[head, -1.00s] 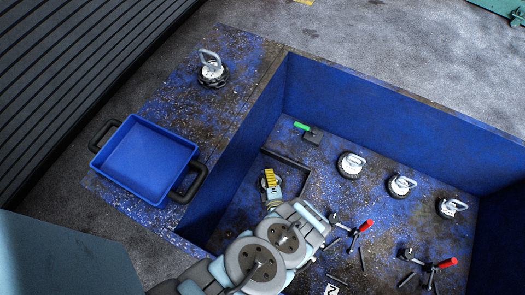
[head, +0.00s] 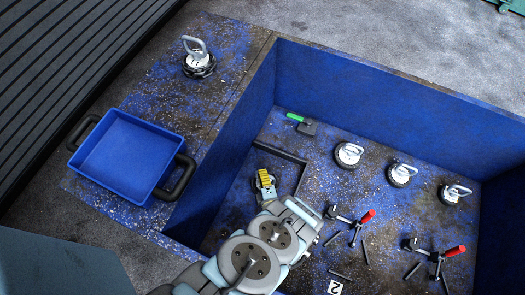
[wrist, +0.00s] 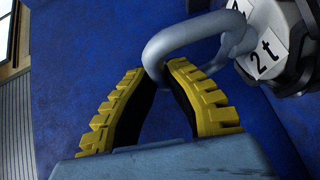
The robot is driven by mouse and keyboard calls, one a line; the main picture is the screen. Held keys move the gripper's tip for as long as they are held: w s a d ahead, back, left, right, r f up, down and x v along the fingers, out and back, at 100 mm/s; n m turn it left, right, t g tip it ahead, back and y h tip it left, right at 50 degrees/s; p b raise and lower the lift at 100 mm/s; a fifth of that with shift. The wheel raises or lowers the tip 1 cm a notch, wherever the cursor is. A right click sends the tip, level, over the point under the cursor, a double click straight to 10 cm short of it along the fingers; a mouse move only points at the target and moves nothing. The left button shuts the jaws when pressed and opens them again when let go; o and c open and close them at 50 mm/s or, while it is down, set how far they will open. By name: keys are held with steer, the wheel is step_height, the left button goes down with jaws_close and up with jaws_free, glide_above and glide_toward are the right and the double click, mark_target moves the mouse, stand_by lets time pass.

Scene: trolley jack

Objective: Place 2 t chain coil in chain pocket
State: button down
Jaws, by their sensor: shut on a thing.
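The 2 t chain coil, with a white "2 t" label (wrist: 265,50) and a thick grey loop handle (wrist: 180,42), fills the upper right of the wrist view. My gripper (wrist: 158,75), with yellow ribbed fingers, is shut on that loop handle. In the head view my gripper (head: 265,181) is low over the left part of the blue-walled bay, and hides most of the held coil. Whether the coil touches the floor I cannot tell. A dark angled rail (head: 282,152) borders a corner area beside my gripper; it may be the chain pocket.
Three similar coils (head: 348,155) (head: 402,174) (head: 453,194) stand in the bay; another (head: 198,60) stands outside it. A green-handled tool (head: 300,122), red-handled clamps (head: 350,224) and loose rods lie in the bay. A blue tray (head: 135,155) stands left. The bay wall (head: 400,95) is tall.

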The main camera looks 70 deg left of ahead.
steer(key=shift+f+b, duration=1.05)
steer(key=shift+f, duration=0.45)
steer(key=shift+r, duration=0.1)
steer(key=c, duration=1.2)
jaws_free()
steer(key=shift+c, duration=0.2)
steer(key=p+v, duration=0.2)
steer(key=v, duration=0.4)
steer(key=shift+a+r, duration=0.1)
steer(key=shift+p+v, duration=0.4)
steer(key=shift+v, duration=0.4)
